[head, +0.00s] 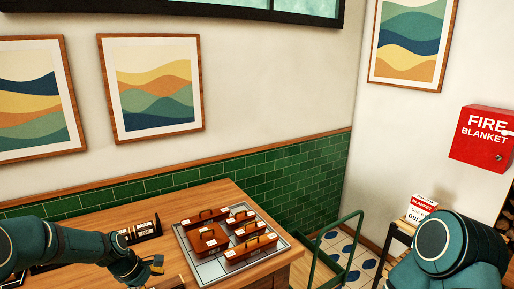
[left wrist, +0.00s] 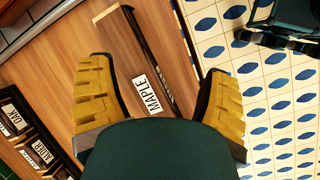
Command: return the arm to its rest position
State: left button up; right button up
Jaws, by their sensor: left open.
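My left arm (head: 65,245) comes in from the left, low over the wooden table (head: 95,222). My left gripper (head: 152,268) is at the bottom of the head view, left of the grey tray. In the left wrist view its two yellow-padded fingers (left wrist: 158,80) are spread wide, with nothing held between them. Beyond them is a wooden surface with a dark strip bearing a white MAPLE label (left wrist: 148,95). My right arm (head: 455,250) shows as a rounded teal link at the lower right. The right gripper is out of view.
A grey tray (head: 203,272) holds several brown handled boxes (head: 208,238). A dark labelled item (head: 140,231) lies close to my left arm. A green rail frame (head: 335,245) stands right of the table. Labelled OAK and ALDER pieces (left wrist: 28,140) show in the left wrist view.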

pick_arm(q)
jog(key=s+d+f+m+b, duration=0.4)
jog(key=s+d+f+m, duration=0.5)
jog(key=s+d+f, duration=0.5)
jog(key=s+d+f+m+b, duration=0.2)
jog(key=s+d+f+m, duration=0.4)
jog(key=s, duration=0.4)
jog(key=shift+f+m+g, duration=0.15)
jog(key=shift+m+g, duration=0.15)
jog(key=shift+m, duration=0.2)
jog(key=shift+w, duration=0.1)
jog(key=c, duration=0.5)
jog(key=shift+a, duration=0.1)
jog(key=shift+c, duration=0.3)
pick_arm(e)
notch_tip(320, 180, down, 7)
jog(key=s, duration=0.1)
jog(key=shift+s+a, duration=0.15)
jog(key=shift+s, duration=0.25)
